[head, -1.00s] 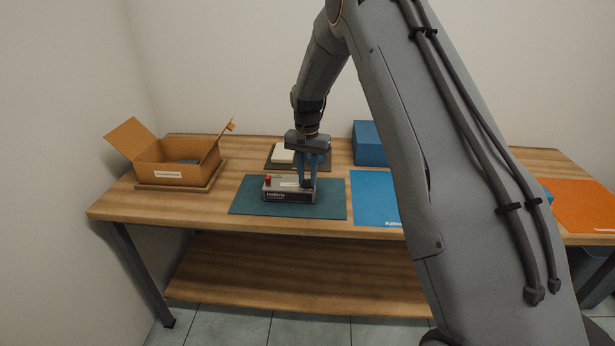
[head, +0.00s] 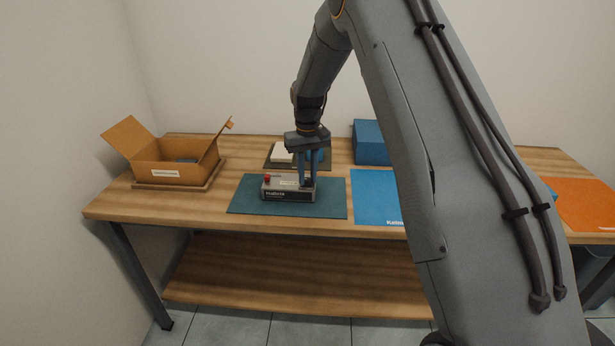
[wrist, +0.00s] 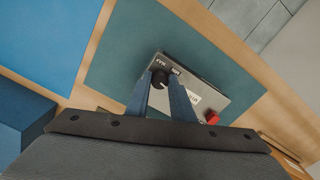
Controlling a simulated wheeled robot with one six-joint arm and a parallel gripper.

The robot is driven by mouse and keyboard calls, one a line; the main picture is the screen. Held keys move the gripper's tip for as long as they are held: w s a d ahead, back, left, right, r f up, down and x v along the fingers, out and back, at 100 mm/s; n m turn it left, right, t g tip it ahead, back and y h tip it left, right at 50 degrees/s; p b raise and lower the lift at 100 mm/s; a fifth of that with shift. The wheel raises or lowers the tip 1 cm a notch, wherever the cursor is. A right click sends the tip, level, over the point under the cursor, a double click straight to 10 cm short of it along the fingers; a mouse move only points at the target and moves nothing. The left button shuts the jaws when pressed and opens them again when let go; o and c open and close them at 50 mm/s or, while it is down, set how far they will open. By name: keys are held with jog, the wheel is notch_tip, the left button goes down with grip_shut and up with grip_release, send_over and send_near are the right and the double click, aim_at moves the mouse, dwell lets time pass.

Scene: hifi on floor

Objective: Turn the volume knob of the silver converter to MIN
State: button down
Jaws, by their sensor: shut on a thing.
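The silver converter (head: 275,194) lies on a dark green mat (head: 330,207) on the workbench, with a red button at its left end in the head view. In the wrist view the converter (wrist: 212,83) shows its top face, with the black volume knob (wrist: 159,76) near one end and the red button at the other. My gripper (head: 308,184) points down over the converter's right end. In the wrist view my gripper (wrist: 160,84) has its two blue fingers on either side of the knob, shut on it. The knob's pointer setting is too small to read.
An open cardboard box (head: 180,165) stands on the left of the bench. A blue box (head: 370,143) stands at the back, and a blue mat (head: 374,197) lies right of the green mat. A white item (head: 282,155) sits behind the converter.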

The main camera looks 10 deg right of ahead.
aim_at(308, 179)
jog(key=n, duration=0.4)
jog(key=shift+n+b, duration=0.3)
jog(key=shift+n, duration=1.6)
jog(key=c, duration=1.5)
grip_release()
jog(key=shift+c, duration=0.2)
jog(key=shift+r+b, duration=1.1)
jog(key=shift+r, duration=2.85)
